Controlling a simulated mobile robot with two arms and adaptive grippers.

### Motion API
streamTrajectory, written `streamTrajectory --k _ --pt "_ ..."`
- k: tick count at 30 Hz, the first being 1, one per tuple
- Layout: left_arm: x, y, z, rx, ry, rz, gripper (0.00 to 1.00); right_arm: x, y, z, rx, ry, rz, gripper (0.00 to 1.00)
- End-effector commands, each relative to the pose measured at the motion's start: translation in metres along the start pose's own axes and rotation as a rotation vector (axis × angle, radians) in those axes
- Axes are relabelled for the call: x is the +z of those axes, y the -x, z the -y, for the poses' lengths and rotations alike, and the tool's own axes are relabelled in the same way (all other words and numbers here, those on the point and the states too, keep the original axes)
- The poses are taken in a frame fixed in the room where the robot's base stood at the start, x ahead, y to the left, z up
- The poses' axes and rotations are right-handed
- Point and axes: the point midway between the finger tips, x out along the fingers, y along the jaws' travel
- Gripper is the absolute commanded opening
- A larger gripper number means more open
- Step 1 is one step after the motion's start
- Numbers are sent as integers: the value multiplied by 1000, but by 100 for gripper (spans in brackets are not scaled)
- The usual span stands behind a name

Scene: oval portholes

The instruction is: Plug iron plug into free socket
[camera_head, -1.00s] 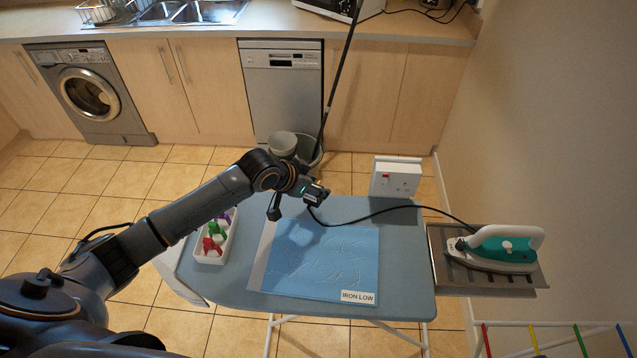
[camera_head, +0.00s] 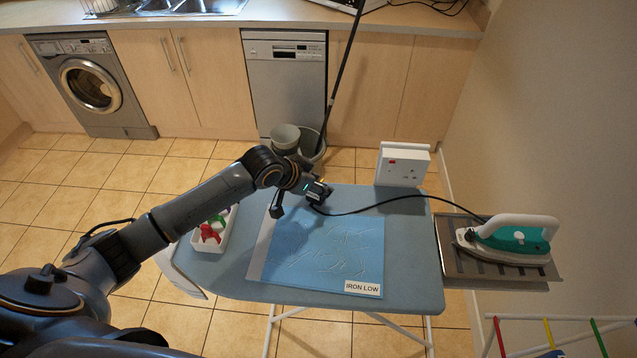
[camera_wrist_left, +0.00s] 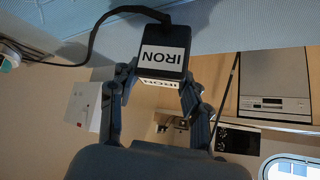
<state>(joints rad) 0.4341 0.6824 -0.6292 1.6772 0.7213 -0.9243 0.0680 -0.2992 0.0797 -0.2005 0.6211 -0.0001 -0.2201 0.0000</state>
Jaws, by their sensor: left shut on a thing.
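My left gripper (camera_head: 312,191) is shut on the black iron plug (camera_head: 320,194), above the far edge of the ironing board. In the left wrist view the plug (camera_wrist_left: 163,50) sits between both fingers, with white "IRON" labels facing the camera; its pins cannot be made out. Its black cord (camera_head: 385,203) runs right to the teal and white iron (camera_head: 510,238). The white socket box (camera_head: 403,165) stands beyond the board's far right edge, right of the plug and apart from it. It shows a red switch and socket holes. My right gripper is not in view.
A blue cloth (camera_head: 320,252) marked "IRON LOW" lies on the ironing board (camera_head: 415,270). A white tray (camera_head: 196,246) with coloured items sits at the left, partly behind my arm. The iron rests on a slatted stand (camera_head: 462,262). A dark pole (camera_head: 343,75) rises beyond the plug.

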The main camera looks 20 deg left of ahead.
Motion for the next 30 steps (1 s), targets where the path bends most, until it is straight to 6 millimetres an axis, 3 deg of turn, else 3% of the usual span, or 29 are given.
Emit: streamTrajectory --k 17,18,21,30 --pt "5 -6 0 0 0 0 0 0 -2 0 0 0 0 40" --pt "5 -6 0 0 -1 0 50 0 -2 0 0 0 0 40" --pt "5 -6 0 0 -1 0 71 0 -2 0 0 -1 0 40" --pt "5 -6 0 0 0 1 74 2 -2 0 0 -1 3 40"
